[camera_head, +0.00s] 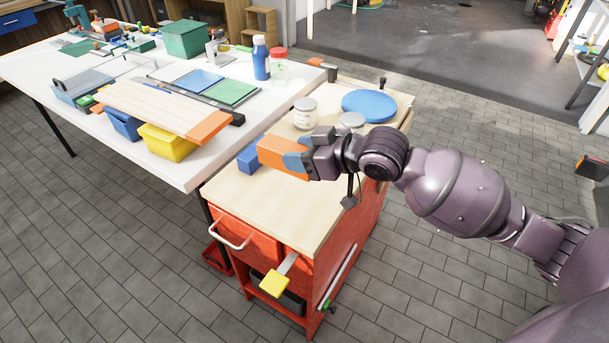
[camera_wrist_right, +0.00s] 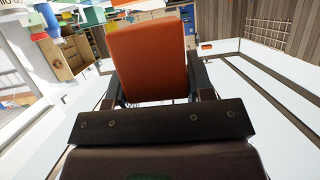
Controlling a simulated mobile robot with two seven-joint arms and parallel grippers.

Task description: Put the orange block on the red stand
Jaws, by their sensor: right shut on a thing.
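The orange block (camera_head: 283,157) is between the fingers of my right gripper (camera_head: 302,160) over the left side of the wooden-topped cart (camera_head: 290,208). In the right wrist view the orange block (camera_wrist_right: 152,58) sits between the two dark fingers of my right gripper (camera_wrist_right: 155,88), which is shut on it. The gap between the block and the cart top is hard to judge. I cannot pick out a red stand for certain in either view; it may be hidden behind the gripper or arm. My left gripper is not in view.
A blue block (camera_head: 249,157) is just left of the orange block. Behind stand a jar (camera_head: 305,114), another lidded jar (camera_head: 351,119) and a round blue disc (camera_head: 369,105). The front cart top is clear. A white table (camera_head: 165,168) with boards and bins stands left.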

